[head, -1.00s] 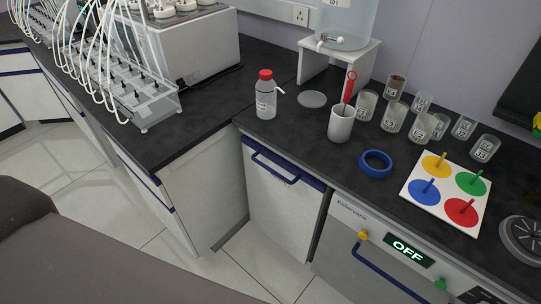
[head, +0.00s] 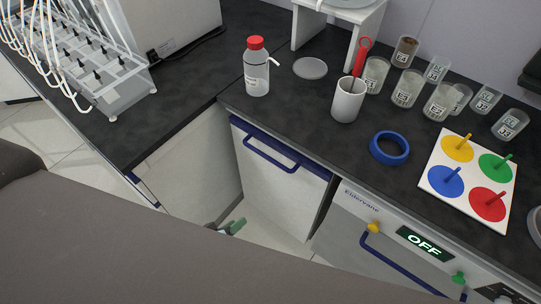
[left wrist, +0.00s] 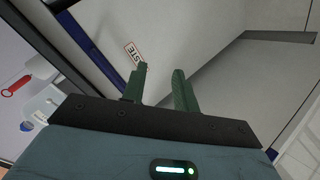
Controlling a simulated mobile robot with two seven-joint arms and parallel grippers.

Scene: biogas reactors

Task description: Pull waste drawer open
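The waste drawer (head: 285,196) has a white front with a blue top band and a blue bar handle (head: 268,157). My left gripper (head: 236,227) is low, left of the drawer front, partly hidden behind my large dark arm link. In the left wrist view its two green fingers (left wrist: 158,84) are apart with nothing between them. Beyond them are a white front with a red-framed label (left wrist: 133,54) ending in "STE" and a dark blue strip (left wrist: 98,48). The gripper appears apart from the handle. My right gripper is not in view.
The counter holds a red-capped bottle (head: 256,68), a white cup (head: 347,99), a blue tape ring (head: 389,148), several labelled beakers and a colored-disc board (head: 468,180). An appliance (head: 385,240) reading OFF stands right of the drawer. A side cabinet (head: 195,172) stands left.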

